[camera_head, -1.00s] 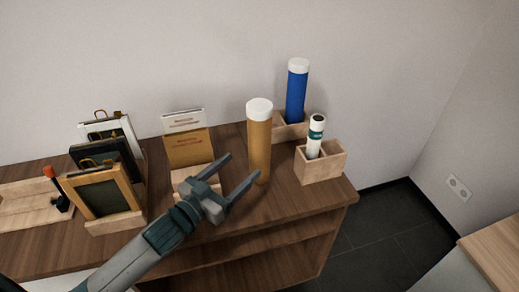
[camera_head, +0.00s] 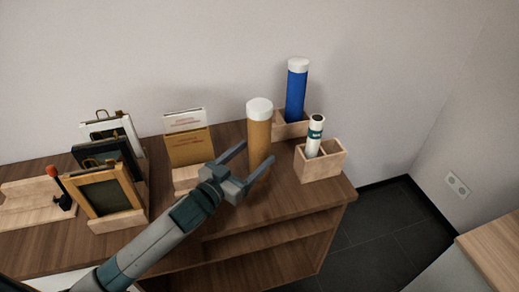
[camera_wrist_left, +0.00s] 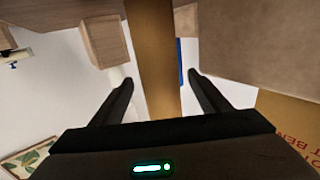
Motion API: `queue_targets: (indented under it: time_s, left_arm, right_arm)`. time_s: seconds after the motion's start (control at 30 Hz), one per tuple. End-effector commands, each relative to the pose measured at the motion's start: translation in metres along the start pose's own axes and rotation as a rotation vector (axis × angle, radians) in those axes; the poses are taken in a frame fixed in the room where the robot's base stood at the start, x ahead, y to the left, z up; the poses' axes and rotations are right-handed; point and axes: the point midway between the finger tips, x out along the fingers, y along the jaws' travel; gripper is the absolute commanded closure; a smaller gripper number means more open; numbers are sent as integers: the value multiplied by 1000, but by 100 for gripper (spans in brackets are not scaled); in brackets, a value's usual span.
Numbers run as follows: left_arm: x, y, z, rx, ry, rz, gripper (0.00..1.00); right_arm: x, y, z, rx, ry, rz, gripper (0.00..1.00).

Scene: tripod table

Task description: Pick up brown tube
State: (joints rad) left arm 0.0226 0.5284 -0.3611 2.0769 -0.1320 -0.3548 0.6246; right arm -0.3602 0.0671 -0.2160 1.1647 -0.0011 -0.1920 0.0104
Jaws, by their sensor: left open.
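The brown tube (camera_head: 258,137) with a white cap stands upright on the wooden table. My left gripper (camera_head: 257,160) is open, and its fingers point toward the tube from the front left. The lower part of the tube is partly hidden by the gripper in the head view. In the left wrist view the brown tube (camera_wrist_left: 153,55) runs down between the two fingers of the open left gripper (camera_wrist_left: 160,80). I cannot tell from these views whether either finger touches it. My right gripper is not in view.
A blue tube (camera_head: 297,92) stands in a wooden holder behind. A white tube (camera_head: 315,135) stands in another wooden holder (camera_head: 320,168) to the right. Brown and white booklets (camera_head: 187,145) and several frames (camera_head: 103,197) stand to the left. The table's right end is close by.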

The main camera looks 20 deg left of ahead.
Motion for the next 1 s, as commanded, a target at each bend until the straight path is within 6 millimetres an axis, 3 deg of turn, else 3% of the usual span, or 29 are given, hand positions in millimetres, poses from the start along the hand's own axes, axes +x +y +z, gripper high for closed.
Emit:
queue_targets:
  time_s: [0.3, 0.83, 0.87, 1.0]
  left_arm:
    - [37, 0, -1, 0, 2, 0, 31]
    - [40, 0, 1, 0, 0, 0, 31]
    - [40, 0, 1, 0, 0, 0, 33]
    - [40, 0, 1, 0, 0, 0, 66]
  right_arm:
    - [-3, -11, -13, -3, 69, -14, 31]
    - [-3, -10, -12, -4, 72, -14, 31]
    - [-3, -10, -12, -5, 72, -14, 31]
    - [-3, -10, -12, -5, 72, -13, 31]
